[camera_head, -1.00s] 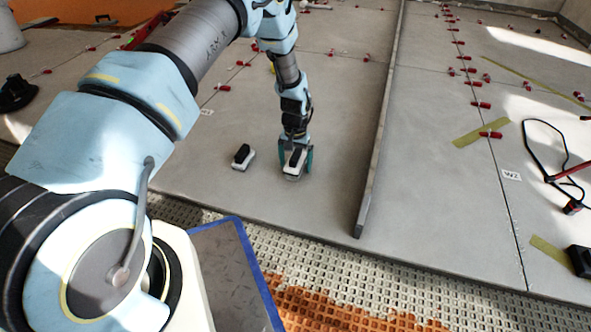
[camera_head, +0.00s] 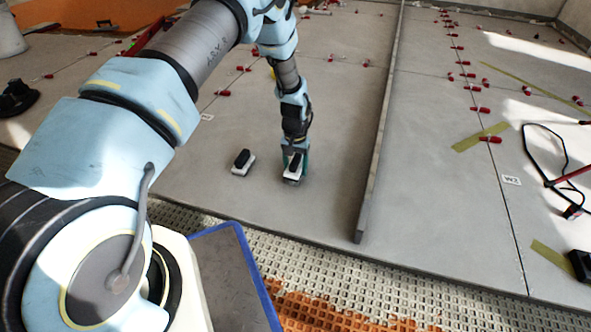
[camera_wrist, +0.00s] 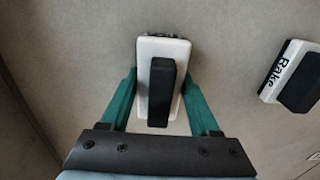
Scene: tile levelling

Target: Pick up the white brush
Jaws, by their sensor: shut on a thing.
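The white brush (camera_head: 291,177) has a white block body with a black handle on top and stands on the grey tile floor. In the wrist view the white brush (camera_wrist: 163,50) lies between the two green fingers of my gripper (camera_wrist: 160,95). My gripper (camera_head: 294,163) is shut on it from above in the head view. I cannot tell any gap between the brush and the floor. A second white block with a black handle (camera_head: 243,162) lies just to the left; in the wrist view this block (camera_wrist: 293,76) is at the right and bears the word "Rake".
A long grey straightedge (camera_head: 375,140) lies on the tiles to the right of my gripper. Red levelling clips (camera_head: 471,87) line the tile joints. A black cable (camera_head: 545,160) lies at the far right. The tile between the brush and the straightedge is clear.

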